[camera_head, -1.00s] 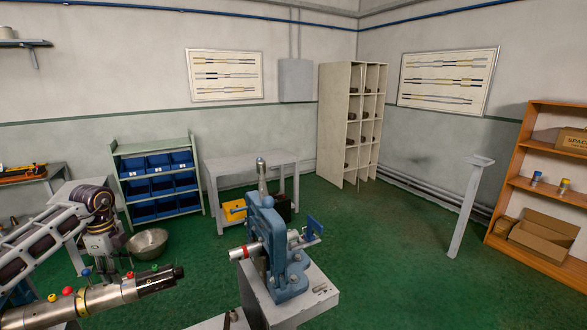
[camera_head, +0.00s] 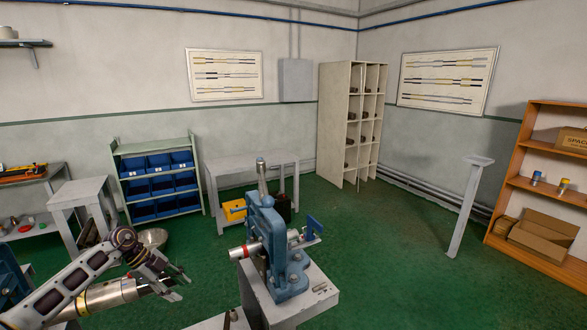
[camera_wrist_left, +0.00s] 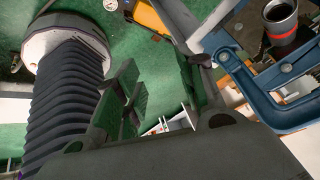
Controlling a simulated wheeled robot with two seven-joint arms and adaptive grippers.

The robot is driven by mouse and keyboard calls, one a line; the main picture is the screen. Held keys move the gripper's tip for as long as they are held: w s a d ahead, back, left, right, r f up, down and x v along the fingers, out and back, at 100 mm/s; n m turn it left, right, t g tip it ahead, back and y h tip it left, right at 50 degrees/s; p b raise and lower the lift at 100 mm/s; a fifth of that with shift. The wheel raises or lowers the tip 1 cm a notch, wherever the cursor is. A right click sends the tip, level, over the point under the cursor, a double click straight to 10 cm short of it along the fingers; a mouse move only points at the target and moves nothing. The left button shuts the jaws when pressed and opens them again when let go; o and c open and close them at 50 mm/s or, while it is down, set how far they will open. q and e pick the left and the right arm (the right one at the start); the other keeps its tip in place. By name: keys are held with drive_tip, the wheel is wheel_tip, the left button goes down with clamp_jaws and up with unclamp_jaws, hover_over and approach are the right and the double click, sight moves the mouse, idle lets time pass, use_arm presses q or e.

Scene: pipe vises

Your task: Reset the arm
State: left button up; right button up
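My left gripper (camera_head: 180,285) is at the lower left of the head view, in front of a metal cylinder (camera_head: 108,296) that it partly hides. Its fingers are apart; in the left wrist view (camera_wrist_left: 160,90) nothing shows between them. A blue vise (camera_head: 266,235) stands upright on a grey pedestal (camera_head: 300,301), to the right of the gripper and apart from it. A short pipe with a red band (camera_head: 243,251) sticks out of the vise's left side. My right gripper is not in view.
A grey table (camera_head: 250,161), blue bins (camera_head: 160,185), a tall pigeonhole shelf (camera_head: 336,120) and an orange shelf (camera_head: 512,185) stand farther back.

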use_arm(q)
drive_tip(key=w+d+f+n+t+h, duration=0.1)
drive_tip(key=d+f+n+t+h, duration=0.15)
drive_tip(key=d+f, duration=0.35)
drive_tip(key=w+d+f+n+t+h, duration=0.1)
drive_tip(key=w+d+f+t+h, duration=0.2)
drive_tip(key=f, duration=0.6)
drive_tip(key=s+a+f+n+t+y, duration=0.2)
drive_tip(key=s+f+n+y, duration=0.3)
drive_tip(key=f, duration=0.7)
drive_tip(key=s+a+f+n+t+y, duration=0.1)
drive_tip(key=s+f+n+t+y, duration=0.25)
drive_tip(key=s+f, duration=0.6)
drive_tip(key=s+f+n+g+y, duration=0.3)
drive_tip(key=s+f+n+g, duration=0.15)
drive_tip(key=s+f, duration=1.45)
drive_tip(key=s+d+f+g, duration=0.1)
drive_tip(key=s+f+g, duration=0.1)
drive_tip(key=s, duration=0.7)
drive_tip(key=s+d+f+n+g, duration=0.1)
drive_tip(key=s+d+g, duration=0.1)
drive_tip(key=s, duration=0.6)
drive_tip(key=s+d+f+g, duration=0.1)
drive_tip(key=s+f+g, duration=0.1)
drive_tip(key=s, duration=0.7)
drive_tip(key=shift+s+d+f+g, duration=0.2)
drive_tip(key=shift+s+f+g, duration=0.1)
drive_tip(key=shift+g, duration=0.05)
drive_tip(key=shift+a, duration=0.1)
